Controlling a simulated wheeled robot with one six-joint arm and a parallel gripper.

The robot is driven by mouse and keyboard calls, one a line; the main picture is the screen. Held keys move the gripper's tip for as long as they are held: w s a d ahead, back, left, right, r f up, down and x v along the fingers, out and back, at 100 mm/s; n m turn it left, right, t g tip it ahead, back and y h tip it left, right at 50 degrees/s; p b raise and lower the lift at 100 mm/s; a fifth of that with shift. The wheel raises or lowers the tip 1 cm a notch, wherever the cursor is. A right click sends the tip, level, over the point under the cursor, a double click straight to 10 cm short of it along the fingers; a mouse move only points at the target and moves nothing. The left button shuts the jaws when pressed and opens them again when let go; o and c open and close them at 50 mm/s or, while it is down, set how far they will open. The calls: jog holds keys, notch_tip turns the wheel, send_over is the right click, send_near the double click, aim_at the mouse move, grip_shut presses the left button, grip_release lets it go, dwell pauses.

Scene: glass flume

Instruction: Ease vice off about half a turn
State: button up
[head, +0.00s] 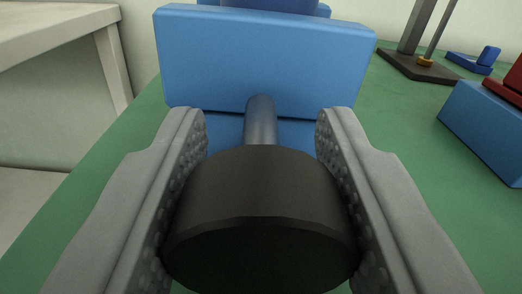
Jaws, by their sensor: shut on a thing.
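The blue vice (265,62) stands on the green bench top, its flat block facing me at the top middle of the head view. A grey metal shaft (261,120) comes out of the block toward me and ends in a thick black round knob (258,195). My gripper (262,128) has its two grey, dimpled fingers on the left and right sides of the knob and is shut on it. The vice's jaws are hidden or cut off at the top, so their gap cannot be told.
The green bench top (405,165) is clear right of the knob. A blue block (485,130) with a red part (510,85) lies at the right edge. A dark stand with posts (418,66) and a small blue item (485,58) stand behind. A pale table (55,35) is at left.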

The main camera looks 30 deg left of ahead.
jog(key=shift+n, duration=0.6)
jog(key=o, duration=0.7)
jog(key=v, duration=1.7)
jog(key=shift+s+d, duration=0.15)
jog(key=shift+c, duration=0.6)
